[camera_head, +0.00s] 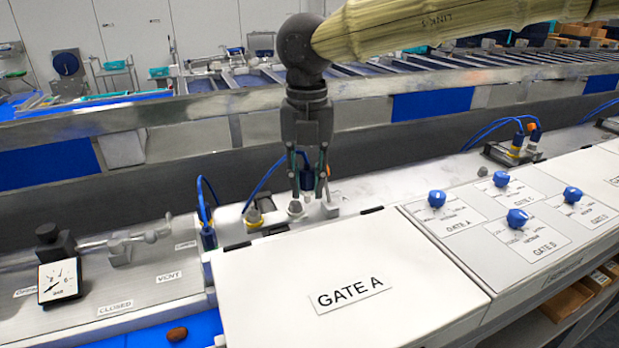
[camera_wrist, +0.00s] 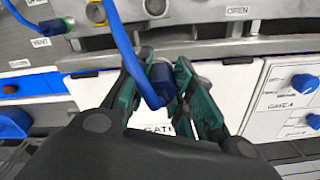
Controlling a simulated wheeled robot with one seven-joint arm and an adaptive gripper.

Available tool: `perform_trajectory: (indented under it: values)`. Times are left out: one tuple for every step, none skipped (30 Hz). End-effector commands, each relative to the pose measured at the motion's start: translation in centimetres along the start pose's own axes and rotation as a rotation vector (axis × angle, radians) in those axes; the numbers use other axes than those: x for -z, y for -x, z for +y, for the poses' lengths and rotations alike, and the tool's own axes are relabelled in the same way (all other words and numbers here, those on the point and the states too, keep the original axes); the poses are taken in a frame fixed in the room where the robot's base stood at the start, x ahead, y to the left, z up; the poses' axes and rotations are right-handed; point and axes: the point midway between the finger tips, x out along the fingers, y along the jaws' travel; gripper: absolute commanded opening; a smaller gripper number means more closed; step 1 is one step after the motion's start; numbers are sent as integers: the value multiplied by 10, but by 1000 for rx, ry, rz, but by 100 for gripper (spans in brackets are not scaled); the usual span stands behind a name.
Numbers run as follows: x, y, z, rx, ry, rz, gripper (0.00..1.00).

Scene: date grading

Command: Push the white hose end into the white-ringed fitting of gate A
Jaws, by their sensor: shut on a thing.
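My gripper (camera_head: 308,188) is shut on the blue hose end with a white ring (camera_head: 307,179), which points down. The hose end also shows between the green-lined fingers in the wrist view (camera_wrist: 162,78), with its blue hose looping over them. Behind the GATE A cover (camera_head: 285,270), a grey fitting (camera_head: 295,208) stands just below and slightly left of the hose end in the head view. A pale-ringed fitting shows in the wrist view (camera_wrist: 156,8), apart from the hose end. Whether the hose tip touches a fitting cannot be told.
A yellow-ringed fitting (camera_head: 254,217) stands to the left. Another blue hose stands upright beside the cover (camera_head: 208,236). A pressure gauge (camera_head: 59,281) is at far left. Blue knobs (camera_head: 437,198) sit on the right panel. A metal rail runs behind.

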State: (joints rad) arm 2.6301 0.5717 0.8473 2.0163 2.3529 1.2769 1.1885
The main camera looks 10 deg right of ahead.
Motion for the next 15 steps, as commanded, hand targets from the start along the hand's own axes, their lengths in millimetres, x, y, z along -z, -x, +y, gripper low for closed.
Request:
perform_trajectory:
  values:
    - [-3, 0, 1, 0, 0, 1, 2]
    - [-4, 0, 2, 0, 0, 1, 2]
    - [-6, 0, 2, 1, 0, 1, 2]
    - [-7, -1, 3, 1, 0, 1, 2]
    - [-8, -1, 4, 1, 0, 1, 2]
    - [-10, -1, 4, 1, 0, 1, 2]
    - [-12, -2, 5, 1, 0, 1, 2]
    - [-13, -2, 6, 1, 0, 1, 2]
    - [-15, -2, 7, 1, -1, 1, 2]
    - [-17, -2, 7, 1, -1, 1, 2]
    - [-18, -3, 8, 1, -1, 1, 2]
    - [-20, -3, 9, 1, -1, 1, 2]
    - [-22, -3, 9, 0, -1, 1, 2]
    - [-23, -4, 10, 0, -1, 1, 2]
    - [-25, -4, 11, 0, -1, 1, 2]
